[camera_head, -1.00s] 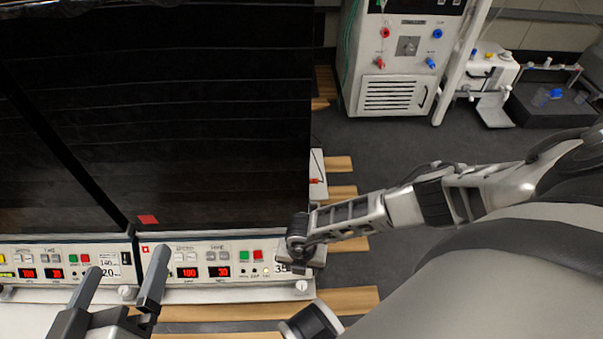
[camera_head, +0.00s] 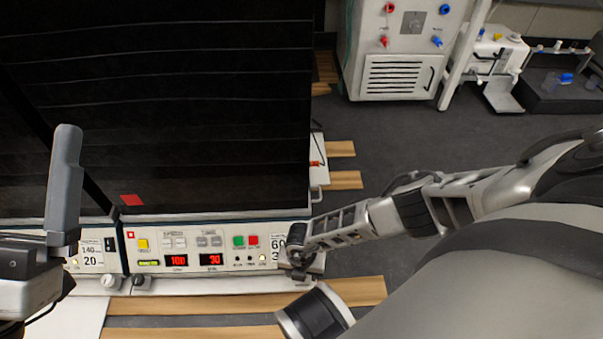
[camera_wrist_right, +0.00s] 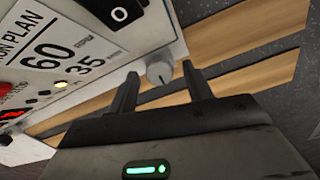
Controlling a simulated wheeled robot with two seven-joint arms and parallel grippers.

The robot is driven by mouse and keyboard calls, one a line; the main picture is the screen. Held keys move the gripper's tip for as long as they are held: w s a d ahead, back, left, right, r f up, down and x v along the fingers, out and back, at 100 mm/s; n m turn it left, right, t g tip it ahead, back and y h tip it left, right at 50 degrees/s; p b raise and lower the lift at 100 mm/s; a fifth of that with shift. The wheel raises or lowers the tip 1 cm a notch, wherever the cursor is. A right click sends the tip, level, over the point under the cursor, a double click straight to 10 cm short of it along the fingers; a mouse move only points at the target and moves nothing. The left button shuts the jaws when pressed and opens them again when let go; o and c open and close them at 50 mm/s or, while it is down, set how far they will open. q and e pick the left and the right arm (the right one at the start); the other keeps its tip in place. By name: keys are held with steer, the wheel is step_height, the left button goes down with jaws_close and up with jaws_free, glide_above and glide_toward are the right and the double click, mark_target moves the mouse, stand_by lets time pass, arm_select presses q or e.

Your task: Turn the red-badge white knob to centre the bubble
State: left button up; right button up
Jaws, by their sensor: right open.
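A white knob (camera_wrist_right: 158,70) with a dark pointer mark sits below the panel's corner in the right wrist view. My right gripper (camera_wrist_right: 161,78) is open, with one finger on each side of the knob in that view and a gap on both sides. I cannot tell how deep the knob lies between the fingers. In the head view my right gripper (camera_head: 298,268) covers the panel's right end. A small red badge (camera_head: 131,235) is on the panel's left end. My left gripper (camera_head: 66,185) stands at the left, one finger clearly visible. I cannot make out the bubble.
The shaker's control panel (camera_head: 190,243) has lit red displays and coloured buttons under a dark cabinet (camera_head: 190,110). Another white knob (camera_head: 110,283) is at the lower left. Wooden slats (camera_head: 215,300) lie in front.

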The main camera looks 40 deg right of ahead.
steer(key=c, duration=1)
arm_select(q)
steer(key=shift+r, duration=0.1)
steer(key=shift+w, duration=0.1)
arm_select(e)
steer(key=shift+o, duration=0.2)
steer(key=shift+n, duration=0.4)
steer(key=n+p, duration=0.1)
steer(key=n, duration=0.1)
steer(key=shift+n, duration=0.4)
steer(key=n, duration=0.3)
steer(key=shift+n, duration=0.4)
steer(key=shift+d+n, duration=0.1)
steer(key=shift+n, duration=0.7)
arm_select(q)
steer(key=shift+w+a+f+n+y, duration=0.1)
steer(key=shift+w+f+n+y, duration=0.2)
steer(key=shift+f+n+y, duration=0.45)
steer(key=shift+w+f+n+y, duration=0.25)
steer(key=shift+f+n+y, duration=0.15)
steer(key=shift+n+y, duration=0.5)
arm_select(e)
steer(key=shift+n, duration=1.9)
